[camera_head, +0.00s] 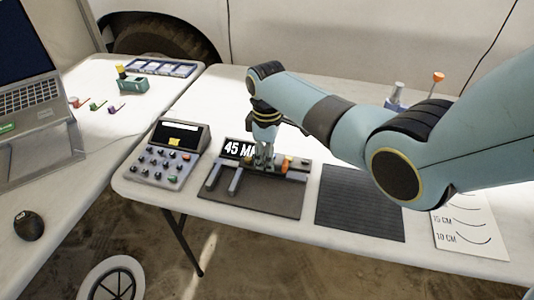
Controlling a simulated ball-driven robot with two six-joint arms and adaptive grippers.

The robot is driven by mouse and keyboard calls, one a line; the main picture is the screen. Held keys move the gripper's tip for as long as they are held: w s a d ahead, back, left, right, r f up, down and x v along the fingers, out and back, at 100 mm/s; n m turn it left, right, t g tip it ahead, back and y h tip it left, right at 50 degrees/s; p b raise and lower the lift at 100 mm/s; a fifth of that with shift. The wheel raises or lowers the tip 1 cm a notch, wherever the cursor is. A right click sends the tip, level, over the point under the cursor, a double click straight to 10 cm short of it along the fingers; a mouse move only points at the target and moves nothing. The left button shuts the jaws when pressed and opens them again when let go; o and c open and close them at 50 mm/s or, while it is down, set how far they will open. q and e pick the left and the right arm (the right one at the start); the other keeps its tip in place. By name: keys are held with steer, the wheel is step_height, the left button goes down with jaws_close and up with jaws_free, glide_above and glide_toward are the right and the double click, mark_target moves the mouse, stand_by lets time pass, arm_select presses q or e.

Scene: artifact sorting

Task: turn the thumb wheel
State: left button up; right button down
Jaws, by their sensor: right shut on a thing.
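A dark device board (260,203) with light grey rails lies on the white table in the middle of the view. A black sign reading "45 M" (234,148) stands at its back, partly covered by my gripper. My right gripper (263,165) reaches down to the back of the board and is shut on a small part there. That part is mostly hidden by the fingers, so I cannot tell its shape; it sits where the thumb wheel may be. An orange piece (285,164) is just right of the fingers. My left gripper is not in view.
A grey button console (160,175) stands left of the board. A black ribbed mat (360,203) and a white sheet with curves (470,230) lie to the right. A laptop (30,100) and a dark mouse (28,225) are on the left table.

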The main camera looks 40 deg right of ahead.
steer(key=c, duration=1.1)
jaws_free()
step_height(320, 180, up, 12)
